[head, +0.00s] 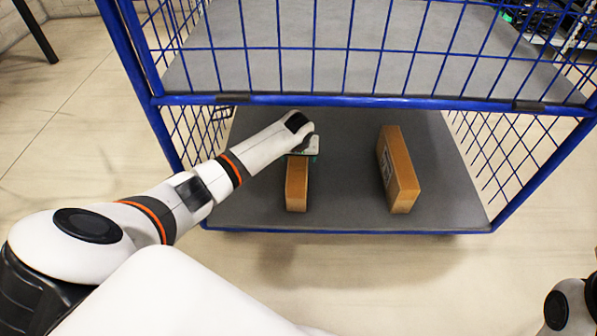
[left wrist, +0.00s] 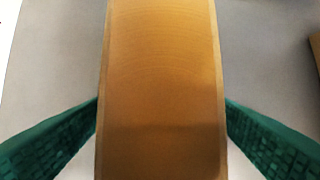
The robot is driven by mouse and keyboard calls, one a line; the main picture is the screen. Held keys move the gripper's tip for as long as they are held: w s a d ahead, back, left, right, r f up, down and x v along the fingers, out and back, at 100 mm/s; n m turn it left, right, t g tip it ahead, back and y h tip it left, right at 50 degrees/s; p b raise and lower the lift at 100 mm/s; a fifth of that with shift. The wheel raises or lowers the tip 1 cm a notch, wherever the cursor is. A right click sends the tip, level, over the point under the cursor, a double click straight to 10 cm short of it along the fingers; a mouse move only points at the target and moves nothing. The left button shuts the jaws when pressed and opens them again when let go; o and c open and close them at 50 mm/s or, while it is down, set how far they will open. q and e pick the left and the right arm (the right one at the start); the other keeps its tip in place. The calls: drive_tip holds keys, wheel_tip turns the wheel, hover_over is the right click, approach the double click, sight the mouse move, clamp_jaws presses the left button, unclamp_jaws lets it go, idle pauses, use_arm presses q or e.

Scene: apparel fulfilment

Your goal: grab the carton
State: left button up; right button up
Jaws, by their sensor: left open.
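A brown carton (head: 297,188) stands upright on the grey lower shelf of the blue cage trolley, and its far part is hidden under my left gripper. My left gripper (head: 302,155) is over this carton, and its jaws are open. In the left wrist view the carton (left wrist: 162,80) fills the middle, with one green finger on each side of it. The fingers look close to its sides; I cannot tell whether they touch. A second brown carton (head: 398,170) with a white label stands to the right, apart from the gripper.
The trolley's lower shelf (head: 345,205) is bare between the two cartons. Its blue front bar (head: 370,101) and the upper shelf (head: 300,70) lie above my left arm. Blue wire mesh (head: 500,155) closes the sides. Part of my right arm shows at the bottom right.

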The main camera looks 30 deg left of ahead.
use_arm(q)
drive_tip(key=shift+w+f, duration=0.15)
drive_tip(key=shift+f, duration=0.2)
drive_tip(key=c, duration=1.1)
drive_tip(key=shift+r, duration=0.1)
drive_tip(key=shift+c, duration=1.3)
drive_tip(key=shift+r, duration=0.15)
